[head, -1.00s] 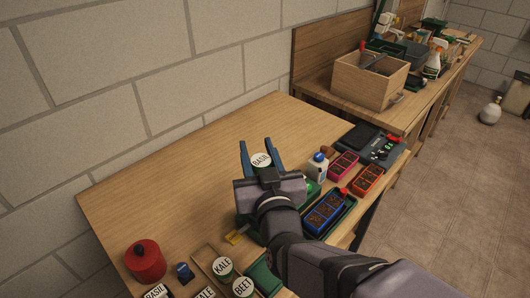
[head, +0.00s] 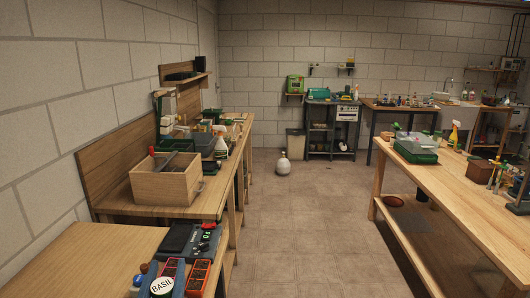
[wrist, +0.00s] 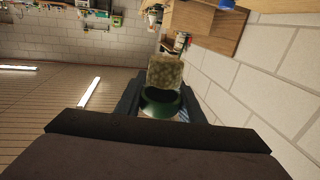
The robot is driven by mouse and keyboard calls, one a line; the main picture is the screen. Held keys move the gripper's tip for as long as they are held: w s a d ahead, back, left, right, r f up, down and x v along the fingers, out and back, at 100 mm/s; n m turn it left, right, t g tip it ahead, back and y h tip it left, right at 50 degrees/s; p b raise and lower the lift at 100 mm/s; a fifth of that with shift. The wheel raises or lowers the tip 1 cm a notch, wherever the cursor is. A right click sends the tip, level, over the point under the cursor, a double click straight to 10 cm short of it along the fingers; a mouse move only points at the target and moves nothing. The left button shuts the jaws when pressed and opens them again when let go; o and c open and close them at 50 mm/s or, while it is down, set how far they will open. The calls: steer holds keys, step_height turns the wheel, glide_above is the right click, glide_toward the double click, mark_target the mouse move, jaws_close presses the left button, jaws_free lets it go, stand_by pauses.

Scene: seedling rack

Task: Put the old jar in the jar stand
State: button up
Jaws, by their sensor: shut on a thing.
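The jar (head: 162,287) shows at the bottom edge of the head view as a round white lid marked BASIL. My gripper (head: 165,279) is shut on it; only its blue finger parts show there, and the rest is cut off by the frame. In the wrist view my gripper (wrist: 160,100) has a dark green round part of the jar (wrist: 160,107) between its fingers, with a pale speckled part beyond it. The jar stand is not in view now.
Red seedling trays (head: 198,275) and a dark scale-like device (head: 190,241) lie close to the gripper. A wooden crate (head: 165,183) stands on the bench behind. A second bench (head: 460,195) is across the open floor at the right.

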steer(key=d+f+m+g+h+p, duration=0.2)
steer(key=d+f+h, duration=0.4)
steer(key=d, duration=0.6)
steer(key=d+f+m+g+h+p, duration=0.2)
steer(key=d+f+m+h, duration=0.3)
steer(key=d+f, duration=0.4)
steer(key=d+f+m+g+h+p, duration=0.2)
steer(key=d+f+m+h+p, duration=0.2)
steer(key=d, duration=1.1)
step_height(320, 180, down, 3)
steer(key=m+h, duration=0.1)
steer(key=h, duration=0.1)
steer(key=shift+s+d+f+m+g+h+p, duration=0.2)
steer(key=shift+s+d+m+g+h+p, duration=0.1)
steer(key=shift+s, duration=0.1)
steer(key=shift+a, duration=0.15)
